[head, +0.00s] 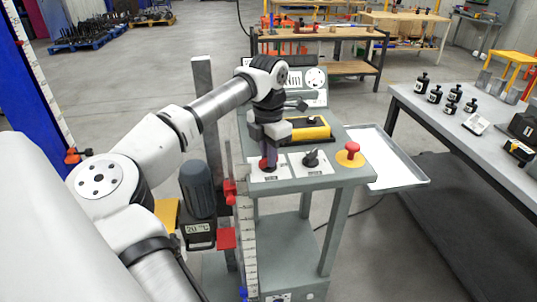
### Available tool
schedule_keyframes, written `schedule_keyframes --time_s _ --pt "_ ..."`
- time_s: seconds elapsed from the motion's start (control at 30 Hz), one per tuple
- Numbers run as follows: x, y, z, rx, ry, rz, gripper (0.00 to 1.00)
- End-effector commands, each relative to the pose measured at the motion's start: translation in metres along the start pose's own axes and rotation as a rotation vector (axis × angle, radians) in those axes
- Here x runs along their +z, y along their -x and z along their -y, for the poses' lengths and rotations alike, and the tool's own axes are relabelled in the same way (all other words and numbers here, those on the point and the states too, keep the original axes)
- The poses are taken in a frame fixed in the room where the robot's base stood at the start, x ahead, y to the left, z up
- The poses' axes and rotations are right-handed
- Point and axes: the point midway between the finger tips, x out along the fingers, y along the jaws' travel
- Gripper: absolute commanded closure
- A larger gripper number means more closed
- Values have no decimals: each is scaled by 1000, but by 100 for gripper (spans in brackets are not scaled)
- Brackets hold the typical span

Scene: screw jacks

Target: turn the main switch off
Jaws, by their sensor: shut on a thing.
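A grey control stand (335,177) is in the middle of the head view, with a row of controls along its front edge. At the left of that row a dark and red knob (264,164) sits on a white label plate (257,177). My gripper (268,155) points down from above and is shut on this knob, hiding most of it. Which way the knob is turned cannot be seen. To its right is a black rotary knob (311,158) on its own white plate. Which control is the main switch cannot be read from the labels.
A red mushroom button (352,147) on a yellow base stands at the right corner. A yellow and black block (308,130) lies close behind the gripper. A white tray (410,172) juts out at the right.

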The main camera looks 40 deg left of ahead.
Motion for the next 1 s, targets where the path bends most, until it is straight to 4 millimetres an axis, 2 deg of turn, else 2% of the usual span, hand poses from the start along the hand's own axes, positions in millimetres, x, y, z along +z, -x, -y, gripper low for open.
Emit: schedule_keyframes --time_s 0.2,0.5,1.0 --pt "1 1 0 2 -195 4 100" --pt "1 1 0 3 -396 4 100" --pt "1 1 0 3 -508 4 100"
